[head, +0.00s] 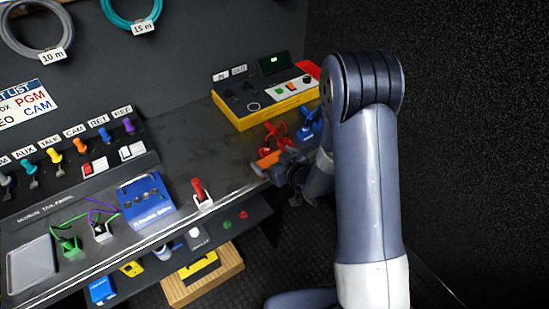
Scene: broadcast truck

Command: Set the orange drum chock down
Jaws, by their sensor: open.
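The orange drum chock (267,159) is at the right part of the counter, near its front edge, beside the red clamp-like piece. My gripper (277,171) is right at the chock, with its dark fingers partly covering it. My gripper is open. Whether a finger still touches the chock cannot be told at this size. The chock's lower side is partly hidden, and it appears to rest on the counter.
Red (277,135) and blue (311,122) clamp-like pieces stand just behind the chock. A yellow tester (268,108) sits further back. A red-handled switch (200,190) and a blue box (146,199) are to the left. Bare counter (215,150) lies between.

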